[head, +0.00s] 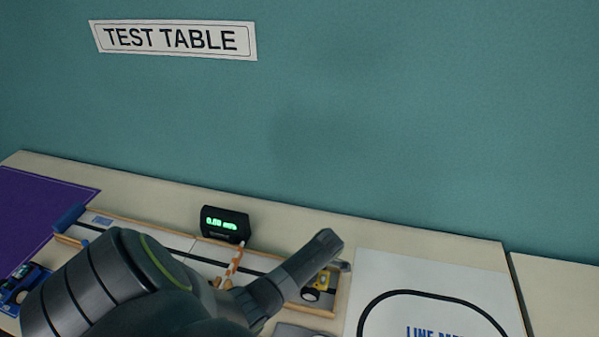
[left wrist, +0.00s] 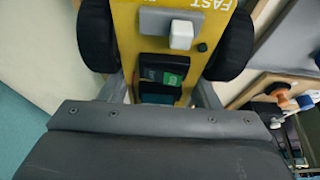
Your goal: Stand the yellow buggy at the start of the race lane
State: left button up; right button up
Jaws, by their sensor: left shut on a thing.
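The yellow buggy (head: 318,284) is at the right end of the race lane (head: 268,263), partly hidden by my left arm in the head view. The left wrist view shows its yellow deck (left wrist: 130,40) close up, with black wheels, a white block and a dark module. My left gripper (left wrist: 158,92) is shut on the buggy. Whether its wheels touch the lane, I cannot tell. The lane has wooden edges, a dark centre line and a blue block (head: 68,218) at its left end. My right gripper is not in view.
A timer with green digits (head: 226,224) stands behind the lane. An orange-and-white striped bar (head: 234,262) rises over it. A blue buggy (head: 18,286) and purple mat (head: 40,205) are at left. A white sheet with a black loop (head: 430,268) lies right.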

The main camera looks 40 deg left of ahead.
pick_arm(q)
jog(key=shift+f, duration=0.25)
jog(key=shift+f, duration=0.1)
dwell(0.7)
jog(key=o, duration=0.9)
jog(key=v, duration=1.2)
jog(key=shift+w+d+b, duration=0.1)
jog(key=shift+b, duration=0.25)
jog(key=p+v, duration=0.4)
jog(key=v, duration=0.1)
jog(key=shift+r, duration=0.2)
